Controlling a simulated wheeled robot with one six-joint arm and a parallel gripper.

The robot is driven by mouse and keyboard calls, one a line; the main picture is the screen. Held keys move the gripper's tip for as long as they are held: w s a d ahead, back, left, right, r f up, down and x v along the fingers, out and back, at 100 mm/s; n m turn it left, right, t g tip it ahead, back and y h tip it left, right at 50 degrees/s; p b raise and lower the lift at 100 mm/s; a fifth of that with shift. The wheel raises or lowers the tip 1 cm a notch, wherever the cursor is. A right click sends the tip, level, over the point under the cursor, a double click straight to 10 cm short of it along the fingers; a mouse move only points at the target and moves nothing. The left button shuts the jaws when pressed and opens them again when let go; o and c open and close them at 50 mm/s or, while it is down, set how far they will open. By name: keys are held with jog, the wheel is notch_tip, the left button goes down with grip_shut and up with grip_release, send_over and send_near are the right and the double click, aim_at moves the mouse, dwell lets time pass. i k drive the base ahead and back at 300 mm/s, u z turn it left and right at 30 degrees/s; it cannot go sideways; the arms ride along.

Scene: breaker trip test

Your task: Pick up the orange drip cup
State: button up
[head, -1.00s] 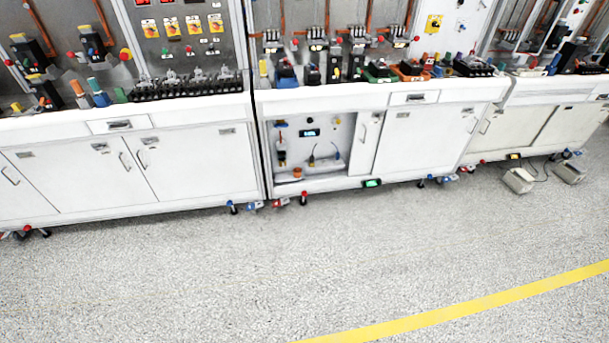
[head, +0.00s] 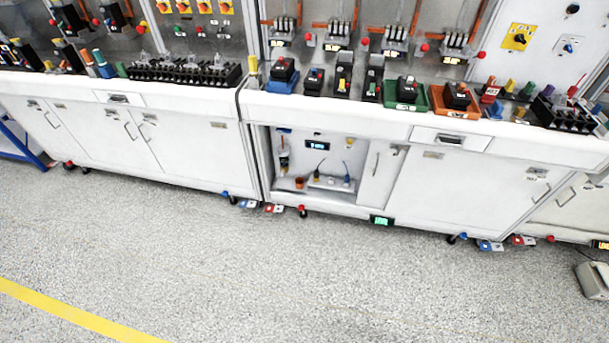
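The orange drip cup (head: 299,183) is a small orange cup. My gripper is not in view.
The open bay (head: 335,196) sits under a white workbench (head: 330,112). A strip with plugs and cords (head: 330,183) lies right of the cup. The grey floor (head: 300,280) in front is clear.

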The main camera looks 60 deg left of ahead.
aim_at(299, 181)
jog(key=u, duration=0.5)
jog(key=i, duration=1.4)
jog(key=u, duration=2.05)
jog(key=i, duration=1)
jog(key=u, duration=1.25)
jog(key=i, duration=0.75)
jog(key=u, duration=0.2)
